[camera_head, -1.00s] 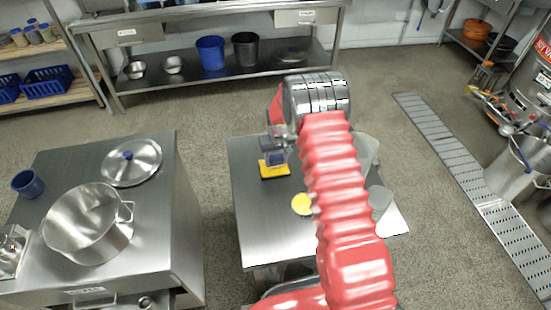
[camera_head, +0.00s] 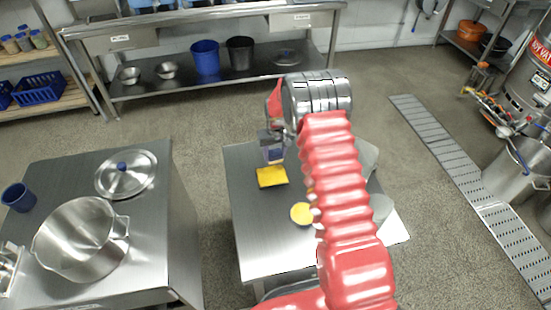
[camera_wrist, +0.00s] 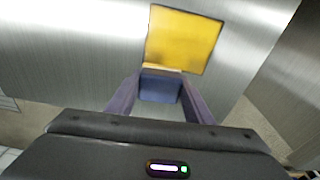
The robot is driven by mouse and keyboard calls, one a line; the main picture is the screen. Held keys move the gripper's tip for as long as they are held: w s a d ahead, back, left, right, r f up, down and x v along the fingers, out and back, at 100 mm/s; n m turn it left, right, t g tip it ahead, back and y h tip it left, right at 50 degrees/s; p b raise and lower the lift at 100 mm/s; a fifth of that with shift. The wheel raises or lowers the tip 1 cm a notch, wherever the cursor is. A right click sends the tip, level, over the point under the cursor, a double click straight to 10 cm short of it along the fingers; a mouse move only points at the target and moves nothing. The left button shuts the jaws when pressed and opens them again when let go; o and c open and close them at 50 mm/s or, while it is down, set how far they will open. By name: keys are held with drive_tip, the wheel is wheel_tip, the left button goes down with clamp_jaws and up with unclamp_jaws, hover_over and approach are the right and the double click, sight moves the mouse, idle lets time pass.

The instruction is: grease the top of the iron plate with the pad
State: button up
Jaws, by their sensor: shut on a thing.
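My gripper (camera_head: 272,150) is shut on the blue-grey grip of the yellow pad (camera_head: 271,176). In the wrist view the fingers (camera_wrist: 160,95) flank this grip, and the flat square pad (camera_wrist: 184,40) shows beyond it over bare metal. The pad is over the left back part of a steel table (camera_head: 258,245); I cannot tell whether it touches the top. A round yellow thing (camera_head: 301,213) is on the table in front of the pad, partly behind my arm. I cannot single out an iron plate; my arm hides part of the tabletop.
A left counter (camera_head: 150,240) holds a steel pot (camera_head: 75,240), a lid (camera_head: 126,175) and a blue cup (camera_head: 20,197). Grey-white containers (camera_head: 381,207) stand right of my arm. A bench with buckets is at the back. Floor shows between counter and table.

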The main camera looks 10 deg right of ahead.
sight(275, 152)
drive_tip(key=shift+r, duration=2.4)
drive_tip(key=shift+s, duration=0.1)
